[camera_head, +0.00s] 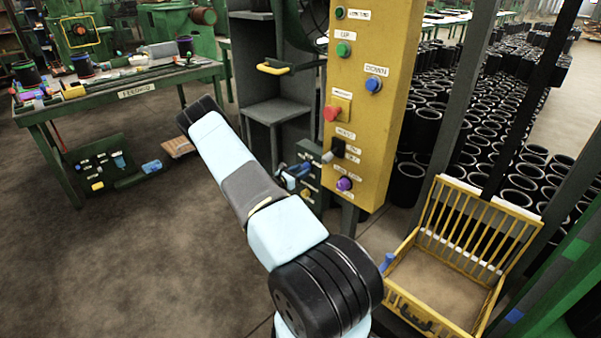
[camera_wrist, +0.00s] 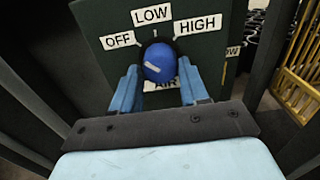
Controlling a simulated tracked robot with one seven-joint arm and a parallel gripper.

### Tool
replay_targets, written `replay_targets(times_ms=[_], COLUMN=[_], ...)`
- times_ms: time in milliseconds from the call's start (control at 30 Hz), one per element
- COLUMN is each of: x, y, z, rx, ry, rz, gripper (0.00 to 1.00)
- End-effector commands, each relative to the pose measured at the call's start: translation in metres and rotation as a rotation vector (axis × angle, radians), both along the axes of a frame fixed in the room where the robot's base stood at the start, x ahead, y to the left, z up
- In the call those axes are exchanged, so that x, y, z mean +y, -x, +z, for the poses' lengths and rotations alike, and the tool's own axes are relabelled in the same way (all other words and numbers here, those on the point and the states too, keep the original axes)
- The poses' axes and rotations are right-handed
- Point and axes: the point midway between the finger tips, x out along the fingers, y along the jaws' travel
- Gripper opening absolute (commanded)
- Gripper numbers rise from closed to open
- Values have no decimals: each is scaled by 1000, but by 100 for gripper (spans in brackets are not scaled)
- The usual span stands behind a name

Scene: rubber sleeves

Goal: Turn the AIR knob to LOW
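The AIR knob (camera_wrist: 158,64) is a round blue knob with a white pointer mark, on a dark green panel (camera_wrist: 105,60) in the wrist view. White labels OFF (camera_wrist: 119,39), LOW (camera_wrist: 151,14) and HIGH (camera_wrist: 197,24) are around its upper side; the AIR label below it is partly covered. The white mark slants up-left, toward the OFF side. My gripper (camera_wrist: 158,75) has its two blue fingers either side of the knob, apart, with small gaps showing.
A yellow control panel (camera_head: 368,120) with several buttons stands near the dark panel. A yellow wire basket (camera_head: 470,225) is at right. Many black sleeves (camera_head: 480,130) are stacked behind. A green workbench (camera_head: 110,90) stands at left. The floor in front of it is open.

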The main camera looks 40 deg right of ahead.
Motion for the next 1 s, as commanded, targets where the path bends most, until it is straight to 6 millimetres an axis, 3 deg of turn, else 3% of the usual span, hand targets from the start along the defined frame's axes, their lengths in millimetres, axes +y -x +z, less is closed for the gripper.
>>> replay_targets(times_ms=[333, 667, 1000], x=[0, 0, 0], y=[-1, -1, -2], z=[0, 0, 1], rx=[-1, -54, -293], ry=[0, -4, -22], rz=[1, 3, 3], gripper=[11, 11, 11])
